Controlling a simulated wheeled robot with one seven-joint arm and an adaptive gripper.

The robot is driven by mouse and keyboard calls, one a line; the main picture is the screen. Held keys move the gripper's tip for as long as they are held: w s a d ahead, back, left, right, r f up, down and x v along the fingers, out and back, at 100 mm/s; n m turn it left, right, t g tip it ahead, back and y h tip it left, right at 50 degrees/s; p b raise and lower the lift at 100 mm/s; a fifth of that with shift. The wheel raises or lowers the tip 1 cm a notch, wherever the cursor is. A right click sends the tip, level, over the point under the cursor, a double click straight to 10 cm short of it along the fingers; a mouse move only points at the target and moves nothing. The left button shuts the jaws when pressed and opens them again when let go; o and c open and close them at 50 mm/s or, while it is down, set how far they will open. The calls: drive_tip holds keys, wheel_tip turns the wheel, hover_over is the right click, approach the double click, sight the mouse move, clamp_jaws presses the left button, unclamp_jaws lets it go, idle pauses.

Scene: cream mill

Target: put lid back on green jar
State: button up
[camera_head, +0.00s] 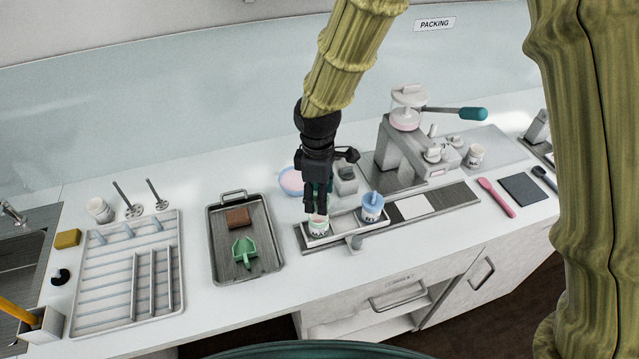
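My gripper (316,208) points down with its fingertips at the mouth of a small white labelled jar (318,229) in the tray. The fingers look close together, but whether they hold anything is hidden at this size. The jar's top shows a pale pinkish surface, partly covered by the fingers. A bit of green (330,187) shows just behind the fingers; I cannot tell whether it is a jar or a lid. A blue-topped labelled jar (372,212) stands at the right end of the same tray. No separate lid is clearly visible.
A pink-and-blue bowl (290,181) and a grey container (346,185) stand behind the tray. A grey machine (410,150) stands to the right. A metal tray (218,262) with a brown block and green scoop lies left, near a white rack (90,315).

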drive_tip(key=shift+s+f, duration=0.15)
drive_tip(key=shift+f, duration=0.1)
drive_tip(key=shift+w+d+f+b, duration=0.1)
drive_tip(key=shift+w+f+b, duration=0.15)
drive_tip(key=shift+f+b, duration=0.65)
wheel_tip(320, 180, down, 2)
drive_tip(key=shift+s+f+b, duration=0.1)
drive_tip(key=shift+b, duration=0.2)
drive_tip(key=shift+p, duration=0.45)
idle(0.3)
drive_tip(key=shift+f+p, duration=0.3)
drive_tip(key=shift+f, duration=0.25)
idle(1.9)
drive_tip(key=o, duration=0.8)
